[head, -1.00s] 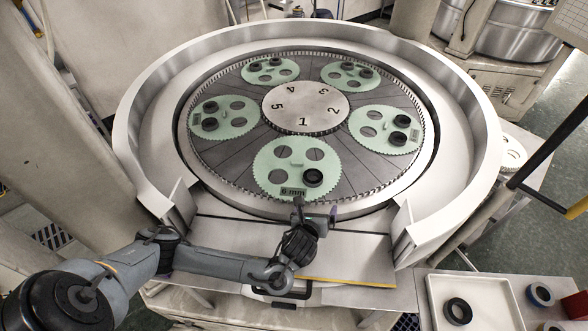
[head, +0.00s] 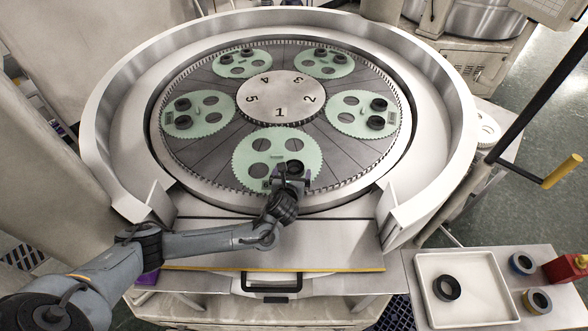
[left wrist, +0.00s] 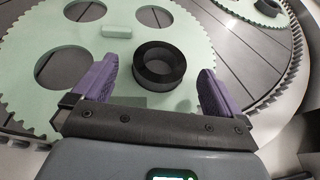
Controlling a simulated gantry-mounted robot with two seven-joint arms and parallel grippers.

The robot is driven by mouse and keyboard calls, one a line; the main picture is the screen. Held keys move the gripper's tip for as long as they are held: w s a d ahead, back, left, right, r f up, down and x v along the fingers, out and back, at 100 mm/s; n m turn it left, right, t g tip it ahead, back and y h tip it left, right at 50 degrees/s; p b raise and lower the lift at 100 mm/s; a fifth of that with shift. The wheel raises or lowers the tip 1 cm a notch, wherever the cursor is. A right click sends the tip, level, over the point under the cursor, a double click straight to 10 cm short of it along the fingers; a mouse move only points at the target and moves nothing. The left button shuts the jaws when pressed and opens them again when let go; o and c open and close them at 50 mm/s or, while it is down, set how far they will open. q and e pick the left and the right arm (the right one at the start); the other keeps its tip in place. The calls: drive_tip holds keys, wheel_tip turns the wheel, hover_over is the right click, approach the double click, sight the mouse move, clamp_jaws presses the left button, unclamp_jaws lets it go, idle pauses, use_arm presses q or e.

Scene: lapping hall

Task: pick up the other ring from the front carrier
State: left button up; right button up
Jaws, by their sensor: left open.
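The front carrier (head: 245,161) is a pale green toothed disc with round holes, in front of the number 1 on the hub. One black ring (head: 294,167) sits on its right side, partly hidden by my gripper in the head view. My left gripper (head: 291,178) is open over the front part of this carrier. In the left wrist view the purple fingers (left wrist: 158,86) stand apart, one on each side of the ring (left wrist: 158,66), which lies ahead of the palm. My right gripper is not in view.
A white tray (head: 485,290) at lower right holds one black ring (head: 447,287). Several other carriers with black rings lie around the numbered hub (head: 279,96). A raised metal wall (head: 115,130) surrounds the plate, open at the front. A yellow-handled bar (head: 562,171) stands at right.

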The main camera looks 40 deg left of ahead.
sight(295, 163)
use_arm(q)
drive_tip(key=shift+x, duration=1.75)
drive_tip(key=shift+w+r, duration=0.1)
drive_tip(key=shift+r, duration=0.05)
drive_tip(key=shift+c, duration=0.2)
drive_tip(key=c, duration=0.9)
drive_tip(key=shift+c, duration=1.2)
drive_tip(key=shift+r, duration=0.15)
